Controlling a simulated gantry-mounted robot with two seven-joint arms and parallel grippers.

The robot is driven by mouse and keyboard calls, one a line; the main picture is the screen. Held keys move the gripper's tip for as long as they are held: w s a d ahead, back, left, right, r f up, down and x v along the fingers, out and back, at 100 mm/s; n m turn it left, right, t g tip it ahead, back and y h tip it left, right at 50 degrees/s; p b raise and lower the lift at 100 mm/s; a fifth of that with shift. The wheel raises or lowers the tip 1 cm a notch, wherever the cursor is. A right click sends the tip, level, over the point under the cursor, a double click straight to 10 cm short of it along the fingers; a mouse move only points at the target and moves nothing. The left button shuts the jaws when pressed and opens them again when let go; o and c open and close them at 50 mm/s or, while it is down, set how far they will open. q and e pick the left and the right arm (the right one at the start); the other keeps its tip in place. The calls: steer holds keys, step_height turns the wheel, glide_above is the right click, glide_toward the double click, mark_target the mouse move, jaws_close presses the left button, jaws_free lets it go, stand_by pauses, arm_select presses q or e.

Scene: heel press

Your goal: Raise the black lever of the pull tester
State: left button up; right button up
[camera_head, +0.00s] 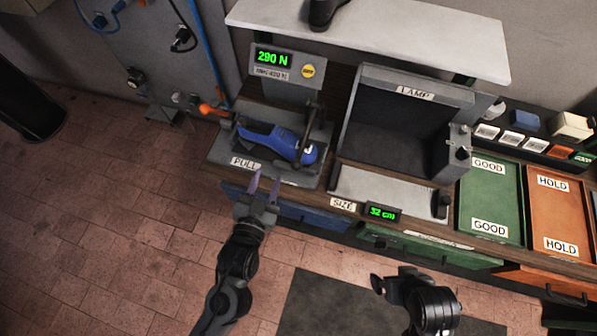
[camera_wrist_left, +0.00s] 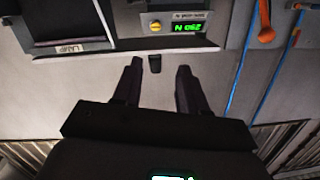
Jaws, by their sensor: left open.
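The pull tester (camera_head: 224,149) stands on the bench with a green "290 N" readout (camera_head: 273,58). A blue shoe (camera_head: 268,137) lies in it. A dark upright bar (camera_head: 309,122), apparently the black lever, stands at the tester's right side, by the shoe. An orange-tipped handle (camera_head: 211,109) sticks out on the left. My left gripper (camera_head: 265,187) is open and empty in front of the tester, apart from it. The left wrist view shows its spread fingers (camera_wrist_left: 157,72) and the readout (camera_wrist_left: 188,27). My right gripper (camera_head: 377,284) is low at centre right; its jaw opening is unclear.
The lamp box (camera_head: 395,130) stands close on the tester's right. A shelf (camera_head: 400,40) overhangs behind. Green (camera_head: 490,200) and orange (camera_head: 555,215) trays lie at the right. Open floor lies to the left. Blue hoses (camera_head: 205,50) hang on the wall panel.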

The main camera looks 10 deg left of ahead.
arm_select(q)
steer(key=h+b, duration=0.1)
steer(key=b, duration=0.9)
glide_toward(298, 158)
steer(key=s+f, duration=0.1)
steer(key=shift+t, duration=0.5)
steer(key=w, duration=0.3)
steer(key=w+d+b, duration=0.1)
steer(key=w, duration=0.3)
steer(key=w+b, duration=0.1)
steer(key=w, duration=0.3)
steer(key=shift+d+f, duration=0.3)
steer(key=shift+f, duration=0.1)
arm_select(e)
step_height(298, 158, down, 15)
steer(key=shift+r, duration=0.15)
arm_select(q)
jaws_close()
arm_select(e)
steer(key=shift+a, duration=0.1)
